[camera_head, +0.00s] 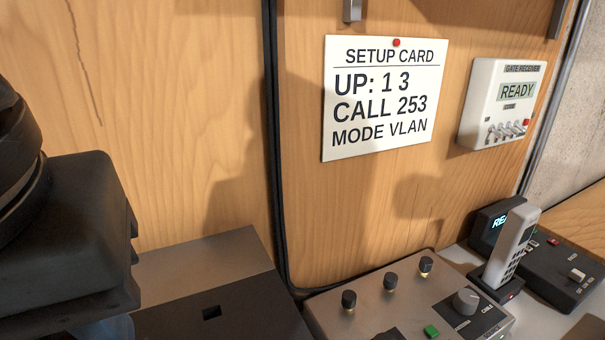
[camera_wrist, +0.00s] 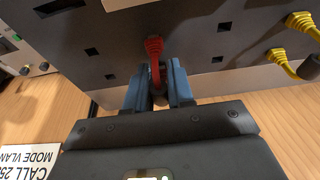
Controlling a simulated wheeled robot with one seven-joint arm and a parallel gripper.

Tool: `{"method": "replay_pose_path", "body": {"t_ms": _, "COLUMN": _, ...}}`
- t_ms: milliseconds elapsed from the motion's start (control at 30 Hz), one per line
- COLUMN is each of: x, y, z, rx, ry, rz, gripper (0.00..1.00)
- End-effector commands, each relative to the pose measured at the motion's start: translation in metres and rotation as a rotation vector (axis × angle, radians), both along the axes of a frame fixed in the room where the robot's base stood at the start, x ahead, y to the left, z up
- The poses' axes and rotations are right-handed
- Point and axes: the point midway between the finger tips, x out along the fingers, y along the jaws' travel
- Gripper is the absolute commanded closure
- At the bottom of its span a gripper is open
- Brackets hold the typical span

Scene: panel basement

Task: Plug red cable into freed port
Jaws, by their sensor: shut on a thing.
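In the wrist view my gripper (camera_wrist: 157,72) has its blue fingers closed around the red cable (camera_wrist: 154,48). The red plug end points at the dark panel (camera_wrist: 185,42), which has several square ports. The cable's end is at or very near the panel face; I cannot tell whether it sits in a port. Empty-looking ports show at the right, one upper (camera_wrist: 223,27) and one lower (camera_wrist: 217,60), and at the left (camera_wrist: 92,52). In the head view my gripper and the red cable are out of sight.
Yellow cables (camera_wrist: 283,62) are at the panel's right side. In the head view a dark box (camera_head: 240,318) stands near a knobbed console (camera_head: 400,305), a handset (camera_head: 512,245) and a wall-mounted gate receiver (camera_head: 500,105). A setup card (camera_head: 383,97) hangs on the wooden wall.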

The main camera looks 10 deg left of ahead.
Motion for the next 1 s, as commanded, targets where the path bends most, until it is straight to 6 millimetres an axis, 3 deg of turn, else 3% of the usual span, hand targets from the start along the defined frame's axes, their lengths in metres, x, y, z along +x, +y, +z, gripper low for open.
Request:
{"method": "replay_pose_path", "body": {"t_ms": 767, "x": 0.0, "y": 0.0001, "z": -0.0038, "rx": 0.0, "ry": 0.0, "rz": 0.0, "gripper": 1.0}}
{"method": "replay_pose_path", "body": {"t_ms": 800, "x": 0.0, "y": 0.0001, "z": -0.0039, "rx": 0.0, "ry": 0.0, "rz": 0.0, "gripper": 0.76}}
{"method": "replay_pose_path", "body": {"t_ms": 1000, "x": 0.0, "y": 0.0001, "z": -0.0039, "rx": 0.0, "ry": 0.0, "rz": 0.0, "gripper": 0.57}}
